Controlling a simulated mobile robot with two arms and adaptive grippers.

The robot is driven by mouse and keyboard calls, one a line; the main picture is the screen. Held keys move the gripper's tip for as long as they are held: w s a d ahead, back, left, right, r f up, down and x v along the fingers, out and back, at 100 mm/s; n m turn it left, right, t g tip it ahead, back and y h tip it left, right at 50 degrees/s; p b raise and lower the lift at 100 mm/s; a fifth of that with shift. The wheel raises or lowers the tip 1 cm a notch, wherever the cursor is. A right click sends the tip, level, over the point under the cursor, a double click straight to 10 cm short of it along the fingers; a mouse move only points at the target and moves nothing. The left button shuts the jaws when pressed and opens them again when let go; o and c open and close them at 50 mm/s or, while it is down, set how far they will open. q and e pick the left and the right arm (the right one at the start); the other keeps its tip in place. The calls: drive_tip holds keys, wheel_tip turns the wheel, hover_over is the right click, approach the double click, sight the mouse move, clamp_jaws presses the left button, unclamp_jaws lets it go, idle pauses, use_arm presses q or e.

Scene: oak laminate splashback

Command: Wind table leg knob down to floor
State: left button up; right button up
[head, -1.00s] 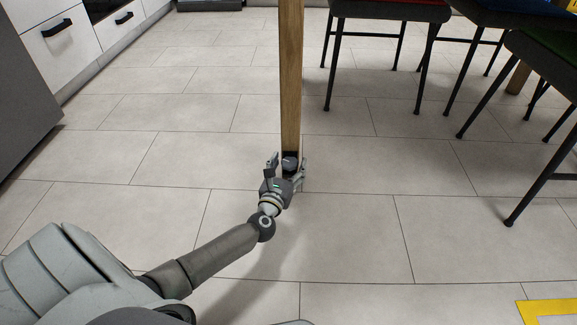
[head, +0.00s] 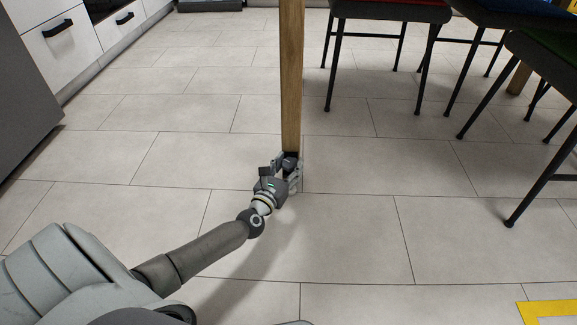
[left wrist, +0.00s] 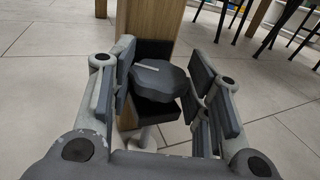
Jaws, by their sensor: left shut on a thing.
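The wooden table leg (head: 291,80) comes down from the top of the head view to near the floor. At its foot is a dark knob (left wrist: 158,80), lobed, with a pale line on its top face, against a black block on the leg. My left gripper (head: 287,163) is at the foot of the leg, shut on the knob, with a finger on either side of it. A pale foot (left wrist: 150,138) shows below the knob in the left wrist view, partly hidden by my gripper. My right gripper is out of view.
Chairs with thin black legs and red (head: 405,3) and green seats stand to the right. White drawers (head: 60,40) and a dark cabinet side are at the left. A yellow floor marking (head: 548,312) lies at the lower right. The tiled floor around the leg is clear.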

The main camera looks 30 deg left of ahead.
use_arm(q)
drive_tip(key=o, duration=1)
drive_tip(key=shift+s, duration=0.1)
drive_tip(key=s, duration=0.4)
drive_tip(key=s+d, duration=0.1)
drive_tip(key=s, duration=0.2)
drive_tip(key=s+d, duration=0.1)
drive_tip(key=s, duration=0.3)
drive_tip(key=shift+s, duration=0.3)
